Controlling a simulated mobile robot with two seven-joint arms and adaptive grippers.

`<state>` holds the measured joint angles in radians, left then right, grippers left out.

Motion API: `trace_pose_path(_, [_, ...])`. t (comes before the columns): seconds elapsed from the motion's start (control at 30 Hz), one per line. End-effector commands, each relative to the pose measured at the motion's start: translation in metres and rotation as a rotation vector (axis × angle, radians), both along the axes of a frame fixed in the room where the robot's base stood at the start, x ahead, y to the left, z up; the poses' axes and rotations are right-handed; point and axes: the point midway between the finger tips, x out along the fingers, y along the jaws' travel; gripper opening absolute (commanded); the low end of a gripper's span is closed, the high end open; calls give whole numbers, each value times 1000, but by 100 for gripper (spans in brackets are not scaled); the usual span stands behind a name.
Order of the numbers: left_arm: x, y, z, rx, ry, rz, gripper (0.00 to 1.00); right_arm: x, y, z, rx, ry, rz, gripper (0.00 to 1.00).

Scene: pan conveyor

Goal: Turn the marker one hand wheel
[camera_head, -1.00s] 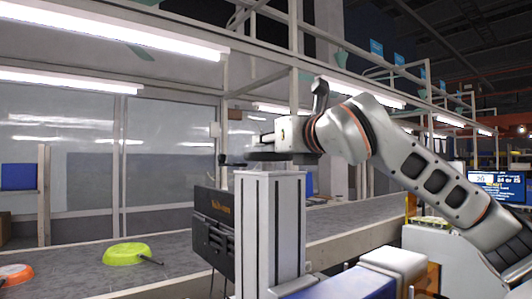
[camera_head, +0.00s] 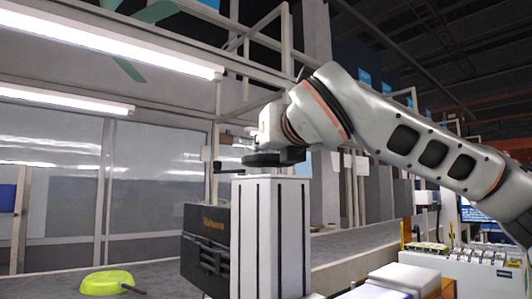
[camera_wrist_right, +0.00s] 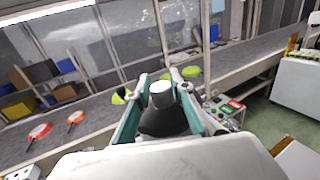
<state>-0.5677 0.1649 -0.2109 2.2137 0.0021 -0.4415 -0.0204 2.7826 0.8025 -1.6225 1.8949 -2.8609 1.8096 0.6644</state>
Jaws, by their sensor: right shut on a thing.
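The dark hand wheel (camera_head: 262,160) lies flat on top of a grey post (camera_head: 272,225) in the head view. Its small crank handle sticks out to the left. My right gripper (camera_head: 272,143) comes down over the wheel from above and is shut on it. In the right wrist view, the teal fingers of my right gripper (camera_wrist_right: 161,95) stand either side of a pale round knob above a dark, rounded body (camera_wrist_right: 163,122). The exact finger contact is hidden in the head view. No marker label is readable on the wheel. My left gripper is out of view.
A dark box with orange lettering (camera_head: 206,245) stands left of the post. A yellow-green pan (camera_head: 105,282) lies on the grey conveyor behind. Orange pans (camera_wrist_right: 40,132) show in the right wrist view. A white control cabinet (camera_head: 470,268) stands at the right.

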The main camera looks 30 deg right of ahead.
Motion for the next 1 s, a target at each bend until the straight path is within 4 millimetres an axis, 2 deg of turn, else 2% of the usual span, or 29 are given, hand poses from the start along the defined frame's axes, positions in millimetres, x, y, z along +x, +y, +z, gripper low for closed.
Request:
trace_pose_path(0.03, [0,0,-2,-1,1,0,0,3,0,-6,0,9,-8,1])
trace_pose_path(0.27, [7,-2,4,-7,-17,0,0,2,0,-5,1,9,-33,1])
trace_pose_path(0.77, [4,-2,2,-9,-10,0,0,1,0,-3,0,8,-40,1])
trace_pose_path(0.8, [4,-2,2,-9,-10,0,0,1,0,-3,0,8,-40,24])
trace_pose_path(0.87, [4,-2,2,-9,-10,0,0,1,0,-3,0,7,-40,40])
trace_pose_path(1.0, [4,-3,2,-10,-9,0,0,1,0,-2,0,5,-40,40])
